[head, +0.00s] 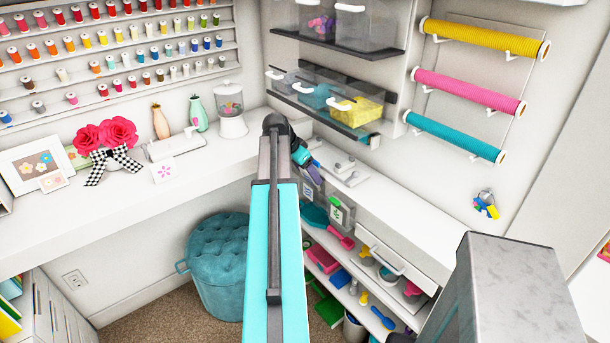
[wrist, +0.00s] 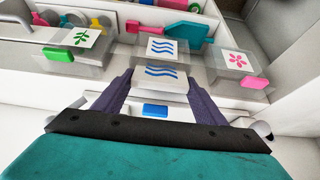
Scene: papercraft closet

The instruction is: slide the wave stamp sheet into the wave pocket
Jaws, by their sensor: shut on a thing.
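The wave stamp sheet (wrist: 160,82), white with blue waves and a blue block near my palm, sits between the purple fingers of my gripper (wrist: 162,88), which is shut on it. The wave pocket (wrist: 161,48), clear with a blue-wave card, is straight ahead, just beyond the sheet. The sheet's far edge meets or overlaps the pocket's near edge; I cannot tell whether any of it is inside. In the head view my gripper (head: 316,176) is at the white counter's front edge, beside the wave pocket (head: 307,193); the sheet is not clear there.
Shelves (head: 340,290) of brushes and tools lie below. A teal stool (head: 217,268) stands left of my arm.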

